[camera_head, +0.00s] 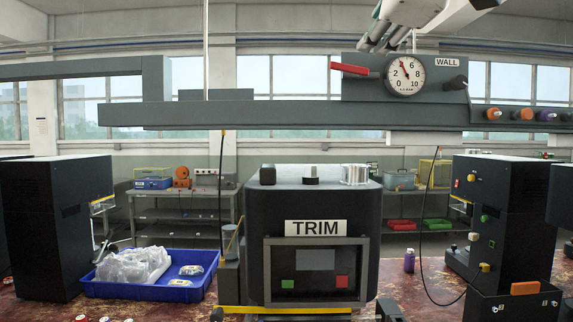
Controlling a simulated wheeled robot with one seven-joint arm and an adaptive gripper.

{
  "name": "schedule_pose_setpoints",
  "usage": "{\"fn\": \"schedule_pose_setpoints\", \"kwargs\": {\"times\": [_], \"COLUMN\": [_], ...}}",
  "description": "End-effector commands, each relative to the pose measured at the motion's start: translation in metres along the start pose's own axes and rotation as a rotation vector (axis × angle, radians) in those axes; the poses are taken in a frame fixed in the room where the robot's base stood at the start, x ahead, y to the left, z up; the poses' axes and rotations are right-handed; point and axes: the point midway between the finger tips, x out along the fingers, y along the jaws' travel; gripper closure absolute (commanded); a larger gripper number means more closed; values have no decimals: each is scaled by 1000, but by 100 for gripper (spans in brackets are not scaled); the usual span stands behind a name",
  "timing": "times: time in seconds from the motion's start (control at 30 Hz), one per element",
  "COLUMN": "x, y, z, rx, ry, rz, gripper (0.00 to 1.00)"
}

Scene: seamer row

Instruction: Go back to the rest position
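My gripper (377,42) shows at the top edge, right of centre, with part of my white arm behind it. Its grey finger parts point down and to the left, above the grey beam and left of the dial gauge (405,75). The fingertips are small and overlap in this view, so I cannot tell how far apart they are. I see nothing clearly held between them. The red lever (350,69) is below and left of the gripper; they look apart in the picture, though depth is hard to judge.
A grey beam (250,116) crosses the view. Below it stands the dark TRIM machine (313,205), with black cabinets at left (57,225) and right (510,215). A blue tray (150,291) holds clear bags and tins.

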Motion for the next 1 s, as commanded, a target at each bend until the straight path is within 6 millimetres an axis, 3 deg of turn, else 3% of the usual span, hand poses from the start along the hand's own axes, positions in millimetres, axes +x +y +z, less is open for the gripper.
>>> {"fn": "schedule_pose_setpoints", "kwargs": {"times": [0.27,0.53,0.67,0.77,0.9,1.0], "x": [2,-9,-25,-47,-90,-122], "y": [-47,-123,-182,-241,-323,-372], "z": [26,65,91,116,142,154], "rx": [114,315,468,625,848,985], "ry": [-66,-188,-295,-418,-612,-744], "rz": [-103,-258,-367,-470,-602,-675], "gripper": [65,65,65,65,65,65]}}
